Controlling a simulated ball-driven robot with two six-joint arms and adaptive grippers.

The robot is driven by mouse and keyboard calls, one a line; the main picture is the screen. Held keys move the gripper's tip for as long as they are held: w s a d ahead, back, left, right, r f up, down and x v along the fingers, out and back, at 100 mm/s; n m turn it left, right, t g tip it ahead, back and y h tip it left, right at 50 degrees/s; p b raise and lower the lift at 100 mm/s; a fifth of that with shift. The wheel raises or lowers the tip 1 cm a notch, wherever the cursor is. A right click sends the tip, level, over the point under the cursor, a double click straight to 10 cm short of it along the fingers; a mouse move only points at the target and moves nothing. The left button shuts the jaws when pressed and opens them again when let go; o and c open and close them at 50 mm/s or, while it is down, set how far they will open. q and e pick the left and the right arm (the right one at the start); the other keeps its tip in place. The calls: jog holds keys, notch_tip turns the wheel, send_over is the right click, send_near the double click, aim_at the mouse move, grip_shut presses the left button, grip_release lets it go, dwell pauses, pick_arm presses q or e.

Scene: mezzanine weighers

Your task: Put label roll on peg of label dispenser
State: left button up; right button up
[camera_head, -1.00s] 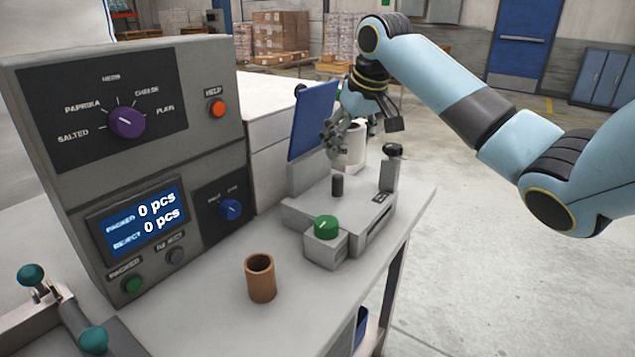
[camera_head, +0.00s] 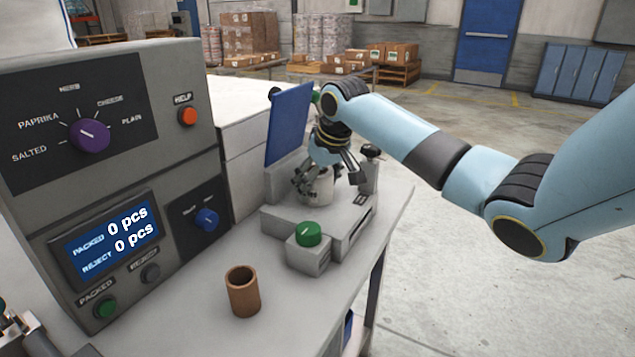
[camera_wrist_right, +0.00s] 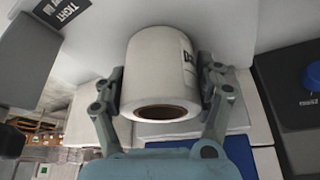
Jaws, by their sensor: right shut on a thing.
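My right gripper (camera_head: 325,184) is shut on the white label roll (camera_head: 319,188), with a finger on each side. In the wrist view the roll (camera_wrist_right: 160,65) shows its brown core opening facing the gripper and dark print on its side. The roll is upright over the grey label dispenser (camera_head: 347,238), where the peg stood in view earlier. The peg is now hidden by the roll, and I cannot tell whether the roll is around it or just above it.
A green knob (camera_head: 308,234) is at the dispenser's front, and a blue panel (camera_head: 289,124) rises behind. A brown cup-like tube (camera_head: 242,291) stands on the table in front. A grey control console (camera_head: 140,190) fills the left. Open floor lies to the right.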

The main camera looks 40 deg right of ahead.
jog(key=o, duration=1.4)
jog(key=v, duration=1.2)
jog(key=shift+r, duration=0.15)
